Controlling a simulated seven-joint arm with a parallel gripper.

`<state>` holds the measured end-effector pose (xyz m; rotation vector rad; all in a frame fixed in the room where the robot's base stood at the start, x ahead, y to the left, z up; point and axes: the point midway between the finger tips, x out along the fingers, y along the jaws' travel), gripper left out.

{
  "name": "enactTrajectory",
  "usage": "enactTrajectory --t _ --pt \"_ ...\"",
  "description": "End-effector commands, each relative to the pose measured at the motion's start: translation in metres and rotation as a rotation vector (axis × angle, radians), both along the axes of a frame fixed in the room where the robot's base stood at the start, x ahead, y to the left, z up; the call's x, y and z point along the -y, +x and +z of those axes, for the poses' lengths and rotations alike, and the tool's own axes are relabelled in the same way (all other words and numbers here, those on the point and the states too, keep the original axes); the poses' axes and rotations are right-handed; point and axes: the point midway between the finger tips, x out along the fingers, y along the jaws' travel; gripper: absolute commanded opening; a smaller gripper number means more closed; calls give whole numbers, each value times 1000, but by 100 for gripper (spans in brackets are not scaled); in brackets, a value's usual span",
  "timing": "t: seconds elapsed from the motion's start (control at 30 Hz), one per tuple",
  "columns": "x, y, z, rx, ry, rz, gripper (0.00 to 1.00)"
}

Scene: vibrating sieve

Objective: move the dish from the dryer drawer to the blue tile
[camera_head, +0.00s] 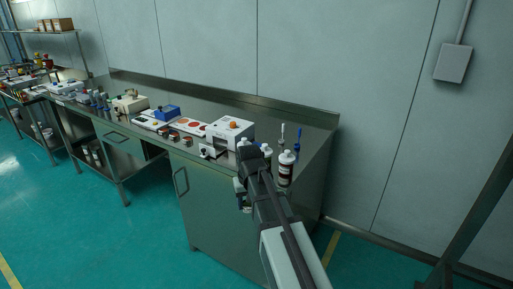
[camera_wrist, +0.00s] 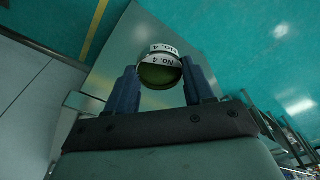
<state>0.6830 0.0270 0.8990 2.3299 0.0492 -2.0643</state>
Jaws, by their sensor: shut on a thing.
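In the wrist view my gripper (camera_wrist: 159,82) is shut on a round dish (camera_wrist: 161,73) with green in it and "No. 4" labels on its rim. In the head view my gripper (camera_head: 243,193) hangs in front of the bench's front edge; the dish cannot be made out clearly there. The dryer is probably the white box (camera_head: 231,131) with an orange knob on the bench behind the gripper. A small white drawer-like part (camera_head: 208,152) sticks out at its front left. I cannot pick out the blue tile with certainty.
The long steel bench (camera_head: 285,117) runs along the wall. A brown-and-white bottle (camera_head: 286,168) stands right of my gripper. The floor in front is clear.

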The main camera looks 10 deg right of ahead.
Motion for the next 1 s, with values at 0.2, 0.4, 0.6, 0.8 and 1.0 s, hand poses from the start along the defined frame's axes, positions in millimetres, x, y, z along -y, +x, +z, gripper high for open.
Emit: enactTrajectory --t 0.2,0.4,0.6,0.8,1.0 --pt "19 -18 -11 0 0 -29 23" --pt "25 4 -7 1 0 -56 23" --pt "20 37 4 1 1 -88 23" --pt "13 84 19 1 1 -133 23" --pt "-4 161 47 1 1 -205 23"
